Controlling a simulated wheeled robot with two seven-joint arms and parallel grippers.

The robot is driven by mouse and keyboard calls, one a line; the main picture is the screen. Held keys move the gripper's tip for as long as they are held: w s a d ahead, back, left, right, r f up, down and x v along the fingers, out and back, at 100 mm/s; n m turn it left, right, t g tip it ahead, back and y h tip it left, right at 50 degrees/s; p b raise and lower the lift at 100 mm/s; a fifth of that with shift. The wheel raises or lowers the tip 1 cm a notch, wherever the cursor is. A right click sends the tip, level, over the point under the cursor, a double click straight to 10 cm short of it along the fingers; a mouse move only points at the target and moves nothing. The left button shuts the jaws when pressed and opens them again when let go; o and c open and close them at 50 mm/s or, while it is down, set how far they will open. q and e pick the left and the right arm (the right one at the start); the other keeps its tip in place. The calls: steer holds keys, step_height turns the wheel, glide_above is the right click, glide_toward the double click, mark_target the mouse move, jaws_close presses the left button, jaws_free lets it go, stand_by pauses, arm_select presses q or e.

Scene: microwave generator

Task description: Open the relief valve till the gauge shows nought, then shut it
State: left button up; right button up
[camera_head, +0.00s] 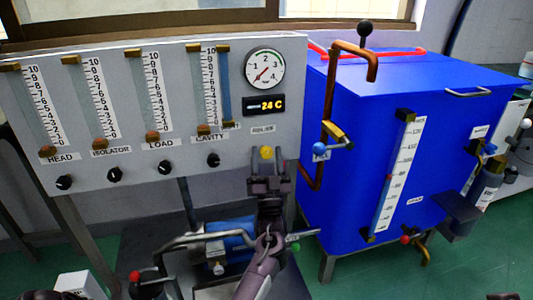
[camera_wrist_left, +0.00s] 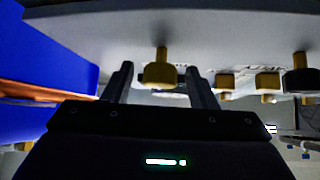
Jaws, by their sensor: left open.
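The relief valve is a yellow knob (camera_head: 266,153) under the RELIEF label on the grey panel (camera_head: 240,165). The round white gauge (camera_head: 264,69) is above it. Its red needle slants to the lower left, near the low end; the exact reading is too small to tell. My left gripper (camera_head: 269,164) is open just in front of the knob. In the left wrist view the yellow knob (camera_wrist_left: 162,74) shows between the two spread fingers (camera_wrist_left: 160,80), with gaps on both sides. I cannot tell how deep the knob sits between them.
Tube gauges and black knobs (camera_head: 114,174) line the panel to the left. A digital display (camera_head: 265,105) reads 24 C.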

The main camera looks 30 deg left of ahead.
mark_target(267, 158)
arm_select(q)
steer(key=v, duration=0.5)
steer(key=shift+s+d+f+p, duration=0.15)
steer(key=shift+f+p, duration=0.1)
steer(key=shift+p, duration=0.15)
steer(key=shift+s+d+f, duration=0.25)
steer(key=shift+s+f, duration=0.05)
steer(key=shift+f, duration=0.1)
